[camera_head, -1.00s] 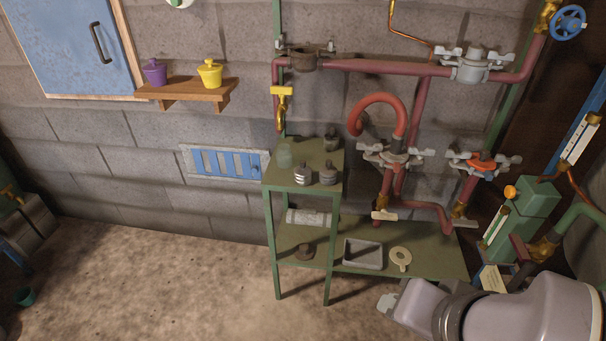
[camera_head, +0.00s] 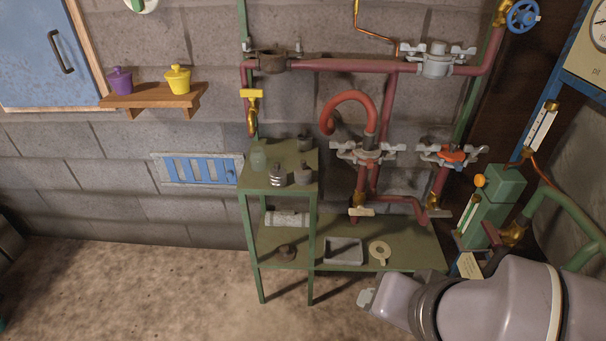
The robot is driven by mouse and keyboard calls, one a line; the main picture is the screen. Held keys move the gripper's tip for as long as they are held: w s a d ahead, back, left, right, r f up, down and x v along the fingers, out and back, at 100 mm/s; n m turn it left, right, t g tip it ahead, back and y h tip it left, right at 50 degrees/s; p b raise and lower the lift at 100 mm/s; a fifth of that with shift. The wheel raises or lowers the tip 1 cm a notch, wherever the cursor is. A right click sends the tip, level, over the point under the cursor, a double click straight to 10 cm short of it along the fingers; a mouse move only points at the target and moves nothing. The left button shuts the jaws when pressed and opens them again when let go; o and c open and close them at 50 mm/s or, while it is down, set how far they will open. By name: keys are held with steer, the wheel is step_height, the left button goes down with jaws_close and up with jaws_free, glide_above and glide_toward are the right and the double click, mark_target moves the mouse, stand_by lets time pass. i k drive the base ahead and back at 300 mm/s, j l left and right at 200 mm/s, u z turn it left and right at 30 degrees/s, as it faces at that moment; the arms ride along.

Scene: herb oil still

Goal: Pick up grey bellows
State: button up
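A light grey, ribbed cylinder (camera_head: 287,218) lies on its side at the back left of the lower green shelf, under the small upper shelf. It looks like the grey bellows, but it is small and partly in shade. My arm reaches in from the lower right. A pale piece at its end (camera_head: 367,298), perhaps my gripper, is in front of the shelf, to the right of and below the cylinder in the picture, and apart from it. I cannot make out its fingers or whether they are open.
The green upper shelf (camera_head: 258,185) carries several small bottles or jars. A grey tray (camera_head: 343,251), a pale ring (camera_head: 379,252) and a dark round part (camera_head: 287,251) lie on the lower shelf. Red pipes (camera_head: 340,66) run behind. The floor at left is clear.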

mark_target(303, 172)
steer(key=i+l+u, duration=0.2)
steer(key=i+u, duration=0.25)
steer(key=i+l+u, duration=0.3)
steer(key=u, duration=0.2)
steer(key=i+l+u, duration=0.3)
steer(key=l+u, duration=0.15)
steer(key=i+l+u, duration=0.15)
steer(key=l+u, duration=0.35)
steer(key=i+l+u, duration=0.1)
steer(key=l+u, duration=0.35)
steer(key=l, duration=0.2)
